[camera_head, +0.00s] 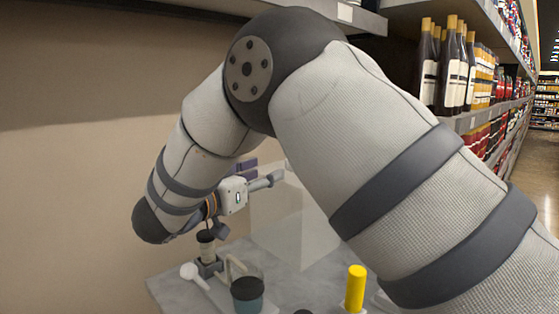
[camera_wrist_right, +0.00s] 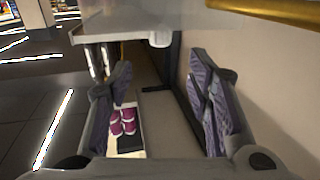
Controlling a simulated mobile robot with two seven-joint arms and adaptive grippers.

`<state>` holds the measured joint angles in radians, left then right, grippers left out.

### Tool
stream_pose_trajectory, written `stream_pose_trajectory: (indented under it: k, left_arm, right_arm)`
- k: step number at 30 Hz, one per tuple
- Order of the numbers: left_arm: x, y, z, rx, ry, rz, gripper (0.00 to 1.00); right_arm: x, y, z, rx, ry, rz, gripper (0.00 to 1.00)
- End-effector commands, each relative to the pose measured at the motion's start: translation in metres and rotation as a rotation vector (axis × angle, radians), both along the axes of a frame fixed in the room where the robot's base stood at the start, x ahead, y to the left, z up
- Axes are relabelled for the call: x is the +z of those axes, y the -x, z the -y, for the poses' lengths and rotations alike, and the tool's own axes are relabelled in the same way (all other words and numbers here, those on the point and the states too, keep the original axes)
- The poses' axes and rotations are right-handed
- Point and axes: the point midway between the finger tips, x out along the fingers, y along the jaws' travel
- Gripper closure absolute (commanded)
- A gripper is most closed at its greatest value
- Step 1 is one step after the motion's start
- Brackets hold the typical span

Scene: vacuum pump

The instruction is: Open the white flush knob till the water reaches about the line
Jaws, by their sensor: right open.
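A white round-headed piece with a thin stem (camera_head: 193,274), which may be the flush knob, lies at the table's left edge in the head view. Beside it stands a small dark-topped pump-like fitting (camera_head: 208,250), and a dark cup with teal content (camera_head: 247,294) is to its right. A clear panel or tank (camera_head: 290,222) stands behind; I cannot make out a water line. My right gripper (camera_head: 262,173) is above and behind these, touching none. In the right wrist view its purple-padded fingers (camera_wrist_right: 160,68) are wide apart with nothing between. My left gripper is out of view.
My right arm hides much of the middle. A yellow cylinder (camera_head: 356,288) stands on the grey table (camera_head: 318,292). Shelves with bottles (camera_head: 452,68) are at right; a wall (camera_head: 80,170) is at left. The right wrist view shows a pale slab (camera_wrist_right: 120,30) and red-pink items (camera_wrist_right: 122,122) below.

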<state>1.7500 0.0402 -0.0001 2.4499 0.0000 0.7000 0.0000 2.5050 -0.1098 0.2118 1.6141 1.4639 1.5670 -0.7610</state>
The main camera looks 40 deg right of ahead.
Motion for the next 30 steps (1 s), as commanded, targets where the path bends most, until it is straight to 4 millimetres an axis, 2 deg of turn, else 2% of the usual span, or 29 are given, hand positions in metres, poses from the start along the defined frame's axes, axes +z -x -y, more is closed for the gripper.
stream_pose_trajectory:
  k: [6,12,16,23,29,30]
  left_arm:
    - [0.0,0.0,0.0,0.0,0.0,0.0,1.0]
    - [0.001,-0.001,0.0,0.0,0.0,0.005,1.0]
    - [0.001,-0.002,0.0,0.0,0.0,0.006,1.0]
    - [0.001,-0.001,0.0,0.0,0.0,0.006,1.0]
    - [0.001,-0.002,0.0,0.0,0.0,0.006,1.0]
    - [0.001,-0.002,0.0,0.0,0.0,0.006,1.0]
  right_arm:
    - [-0.001,-0.017,0.055,-0.002,-0.003,0.001,0.54]
    - [0.0,-0.029,0.089,0.001,-0.004,0.003,0.54]
    - [0.0,-0.032,0.097,0.002,-0.002,0.003,0.54]
    - [0.0,-0.033,0.098,0.003,-0.003,0.001,0.54]
    - [0.0,-0.033,0.097,0.003,-0.003,0.001,0.99]
    - [0.0,-0.033,0.098,0.003,-0.003,0.001,1.0]
